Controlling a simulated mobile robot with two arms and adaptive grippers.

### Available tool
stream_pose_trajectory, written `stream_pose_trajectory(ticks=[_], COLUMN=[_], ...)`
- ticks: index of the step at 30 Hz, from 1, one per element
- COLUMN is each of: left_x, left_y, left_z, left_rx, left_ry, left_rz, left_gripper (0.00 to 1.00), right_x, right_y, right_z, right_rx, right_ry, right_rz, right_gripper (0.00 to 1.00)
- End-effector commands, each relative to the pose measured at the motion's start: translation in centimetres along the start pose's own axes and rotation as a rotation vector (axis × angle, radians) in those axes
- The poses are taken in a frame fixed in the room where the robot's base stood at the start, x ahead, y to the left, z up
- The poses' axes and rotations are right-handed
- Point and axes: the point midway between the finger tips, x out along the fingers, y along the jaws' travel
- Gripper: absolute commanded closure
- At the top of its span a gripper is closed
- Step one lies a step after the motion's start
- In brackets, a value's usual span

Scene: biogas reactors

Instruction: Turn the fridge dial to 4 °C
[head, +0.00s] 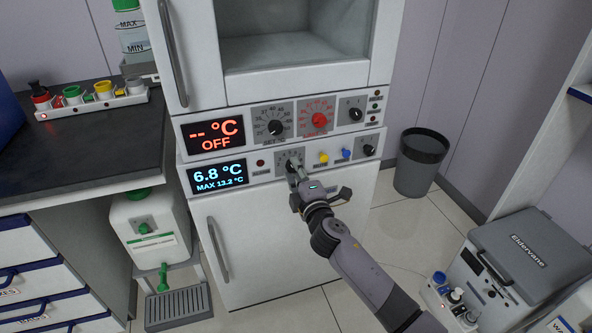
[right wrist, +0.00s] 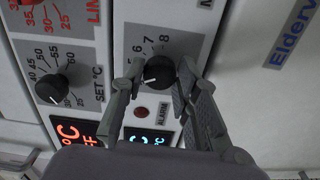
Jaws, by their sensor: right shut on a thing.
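The fridge dial (head: 291,163) is a small black knob on the lower control strip of the white fridge. It also shows in the right wrist view (right wrist: 159,71), with a white pointer mark and the numbers 5, 6, 7 and 8 beside it. Its exact setting cannot be read, as a finger covers part of the scale. My right gripper (head: 295,175) has its fingers on both sides of the dial and is shut on it; it also shows in the right wrist view (right wrist: 157,88). The blue display (head: 219,177) reads 6.8 °C, MAX 13.2 °C. My left gripper is not in view.
Above are an orange display (head: 213,134) reading OFF, a SET dial (head: 274,127) and a red limit dial (head: 319,119). Yellow (head: 323,157) and blue (head: 346,154) knobs sit right of the fridge dial. A dark bin (head: 420,163) stands on the floor at right.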

Motion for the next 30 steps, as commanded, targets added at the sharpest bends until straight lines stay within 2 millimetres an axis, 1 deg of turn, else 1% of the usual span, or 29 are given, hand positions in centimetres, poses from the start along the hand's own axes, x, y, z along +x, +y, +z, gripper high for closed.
stream_pose_trajectory(ticks=[9, 22, 23, 30], left_x=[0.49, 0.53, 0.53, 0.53], left_y=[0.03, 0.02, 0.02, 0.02], left_z=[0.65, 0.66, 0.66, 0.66], left_rx=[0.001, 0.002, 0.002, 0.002], left_ry=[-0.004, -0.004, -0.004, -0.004], left_rz=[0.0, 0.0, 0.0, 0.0], left_gripper=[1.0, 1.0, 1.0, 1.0], right_x=[-0.05, -0.06, -0.06, -0.04], right_y=[-0.17, -0.23, -0.23, -0.13], right_z=[-0.12, -0.12, -0.12, -0.07], right_rx=[-0.076, -0.082, -0.082, -0.081], right_ry=[0.003, 0.003, 0.003, 0.001], right_rz=[-0.003, -0.003, -0.003, -0.002], right_gripper=[0.99, 0.99, 0.69, 0.53])
